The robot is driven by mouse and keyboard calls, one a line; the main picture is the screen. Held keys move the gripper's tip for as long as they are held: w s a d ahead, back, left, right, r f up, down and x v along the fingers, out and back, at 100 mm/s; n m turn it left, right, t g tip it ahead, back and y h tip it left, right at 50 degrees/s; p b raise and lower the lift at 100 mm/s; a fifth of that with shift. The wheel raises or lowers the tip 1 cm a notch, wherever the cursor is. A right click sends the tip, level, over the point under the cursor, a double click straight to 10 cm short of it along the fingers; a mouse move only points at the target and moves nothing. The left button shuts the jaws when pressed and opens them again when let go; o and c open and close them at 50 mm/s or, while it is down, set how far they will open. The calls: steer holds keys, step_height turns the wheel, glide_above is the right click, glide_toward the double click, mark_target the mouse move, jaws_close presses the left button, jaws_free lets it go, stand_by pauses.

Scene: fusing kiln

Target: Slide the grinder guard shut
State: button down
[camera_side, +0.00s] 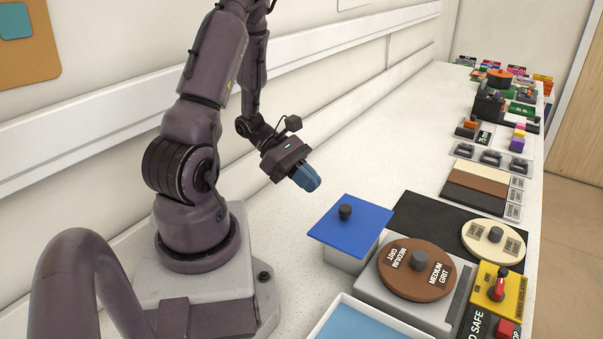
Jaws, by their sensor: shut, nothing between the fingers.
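A grey block, likely the grinder (375,287), stands at the lower right and carries a round brown disc (400,284) with a dark knob, marked "MEDIUM GRIT". No part is clearly marked as the guard, so I cannot tell which piece it is or how far it is shut. Left of and behind the disc, a square blue lid (368,228) with a dark knob sits on a whitish box. My gripper (309,181) is shut and empty, blue fingers pointing down and right, in the air up and left of the blue lid, touching nothing.
A shallow white-rimmed tray with a blue inside (356,327) lies at the front. A yellow panel (514,289) with a red switch stands right of the grinder. A cream disc (490,241) lies on a dark mat behind. The counter (366,145) beyond my gripper is clear.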

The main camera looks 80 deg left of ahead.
mark_target(378, 232)
steer(key=x, duration=0.5)
steer(key=shift+w+d+f, duration=0.1)
steer(key=shift+w+d, duration=0.05)
steer(key=w+d, duration=0.7)
steer(key=shift+w+d, duration=0.4)
